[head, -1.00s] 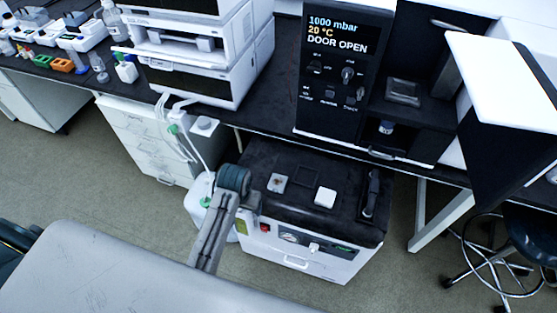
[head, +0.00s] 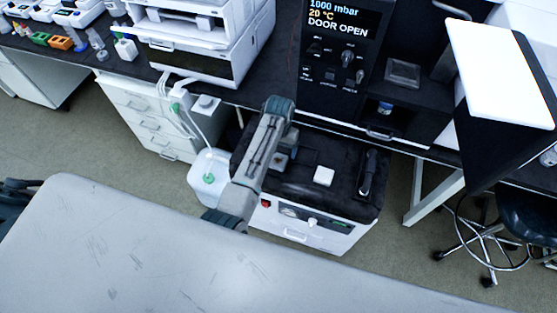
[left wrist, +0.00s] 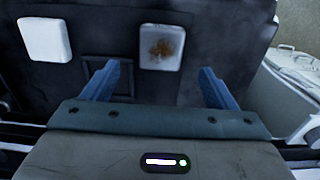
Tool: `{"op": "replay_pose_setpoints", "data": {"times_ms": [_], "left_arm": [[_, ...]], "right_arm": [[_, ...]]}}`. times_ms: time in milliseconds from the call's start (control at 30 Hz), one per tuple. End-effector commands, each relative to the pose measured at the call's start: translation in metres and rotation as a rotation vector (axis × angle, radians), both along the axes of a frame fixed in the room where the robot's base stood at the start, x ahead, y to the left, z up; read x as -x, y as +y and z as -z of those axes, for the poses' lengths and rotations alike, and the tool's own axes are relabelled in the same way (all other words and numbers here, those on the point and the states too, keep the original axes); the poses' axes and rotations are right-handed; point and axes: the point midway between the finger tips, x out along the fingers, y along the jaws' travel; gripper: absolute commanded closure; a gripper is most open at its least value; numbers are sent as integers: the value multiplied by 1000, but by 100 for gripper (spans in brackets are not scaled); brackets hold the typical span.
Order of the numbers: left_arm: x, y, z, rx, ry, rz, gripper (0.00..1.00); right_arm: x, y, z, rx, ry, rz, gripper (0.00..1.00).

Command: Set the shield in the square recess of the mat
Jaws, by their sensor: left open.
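Two small square pieces lie on the black mat (head: 345,200) on top of the white cabinet: a plain white one (head: 324,176) and a pale one with a brown stain (head: 281,160). I cannot tell which is the shield. Both show in the left wrist view, the white one (left wrist: 45,40) at left and the stained one (left wrist: 161,47) between my fingers' lines. The square recess (left wrist: 108,72) is a thin dark outline, partly hidden by a finger. My left gripper (left wrist: 162,82) is open and empty above the mat; in the head view (head: 288,138) its fingers are mostly hidden.
A dark upright handle-like object (head: 368,172) stands at the mat's right. The bench with the oven (head: 335,60) rises behind, its open door (head: 503,75) reaching out at right. A white jug (head: 208,178) with tubing stands left of the cabinet.

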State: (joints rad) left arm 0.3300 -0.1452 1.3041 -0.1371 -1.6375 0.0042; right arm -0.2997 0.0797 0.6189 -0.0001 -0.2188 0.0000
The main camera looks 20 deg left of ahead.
Motion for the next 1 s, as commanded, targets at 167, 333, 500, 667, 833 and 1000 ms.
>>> {"op": "replay_pose_setpoints", "data": {"times_ms": [167,333,500,667,833,1000], "left_arm": [[2,0,11,0,3,0,20],[6,1,34,-1,4,0,20],[6,1,54,-1,2,0,20],[6,1,59,-1,0,0,20],[6,1,58,-1,-1,0,26],[6,1,58,0,-1,0,59]], "right_arm": [[0,0,-6,0,0,0,64],[0,0,-19,0,0,0,64],[0,0,-19,0,0,0,64],[0,1,-19,-1,1,0,64],[0,1,-19,-1,1,0,64],[0,1,-19,-1,0,0,64]]}}
